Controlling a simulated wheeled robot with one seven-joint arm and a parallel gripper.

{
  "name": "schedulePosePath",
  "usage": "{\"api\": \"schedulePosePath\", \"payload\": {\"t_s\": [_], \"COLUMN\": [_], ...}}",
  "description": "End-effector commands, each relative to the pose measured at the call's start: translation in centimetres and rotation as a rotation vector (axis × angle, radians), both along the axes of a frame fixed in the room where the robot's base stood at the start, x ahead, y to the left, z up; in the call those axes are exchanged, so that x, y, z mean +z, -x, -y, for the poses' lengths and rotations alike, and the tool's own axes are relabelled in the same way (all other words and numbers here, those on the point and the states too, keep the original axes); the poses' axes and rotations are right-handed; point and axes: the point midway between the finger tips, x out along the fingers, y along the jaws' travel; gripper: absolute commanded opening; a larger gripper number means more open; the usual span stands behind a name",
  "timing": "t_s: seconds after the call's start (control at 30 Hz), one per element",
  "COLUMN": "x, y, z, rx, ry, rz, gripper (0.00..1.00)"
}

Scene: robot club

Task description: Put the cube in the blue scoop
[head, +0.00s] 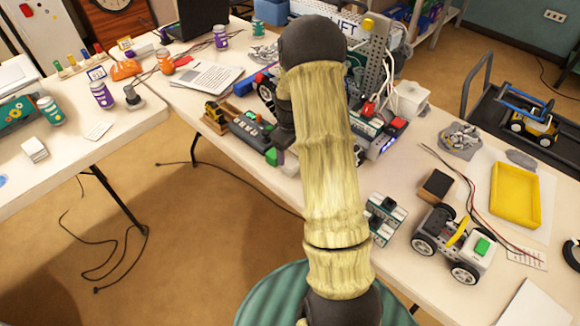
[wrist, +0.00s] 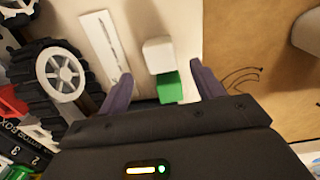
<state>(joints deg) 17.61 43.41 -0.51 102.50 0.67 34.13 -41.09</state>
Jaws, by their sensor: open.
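A green cube (head: 272,157) sits near the table's front edge, beside my arm in the head view. In the wrist view the green cube (wrist: 169,88) lies between and just beyond the fingertips, against a small white block (wrist: 157,55). My gripper (wrist: 163,85) is open and empty; contact with the cube cannot be told. In the head view my arm hides the gripper. A blue part (head: 243,88), which looks like the scoop, is at the front of a wheeled vehicle (head: 266,88), partly behind my arm. The scoop's inside is not visible.
A large black tyre (wrist: 62,78) stands close to the left finger. Bare floor (wrist: 250,50) lies beyond the table edge on the right. A white-wheeled car (head: 450,245) is to the right.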

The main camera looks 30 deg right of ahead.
Motion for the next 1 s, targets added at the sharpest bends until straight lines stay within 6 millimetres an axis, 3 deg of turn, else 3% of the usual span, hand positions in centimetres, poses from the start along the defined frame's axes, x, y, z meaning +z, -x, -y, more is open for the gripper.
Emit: {"api": "schedulePosePath", "payload": {"t_s": [0.1, 0.47, 0.8, 1.0], "x": [-1.0, -1.3, -5.7, -6.3], "y": [0.0, 0.0, 0.2, 0.1], "z": [0.0, 0.0, -0.1, 0.0], "rx": [0.0, 0.0, 0.0, 0.0], "ry": [0.0, 0.0, 0.0, 0.001], "rz": [-0.001, 0.0, -0.003, 0.0], "gripper": [0.66, 0.66, 0.66, 0.66]}}
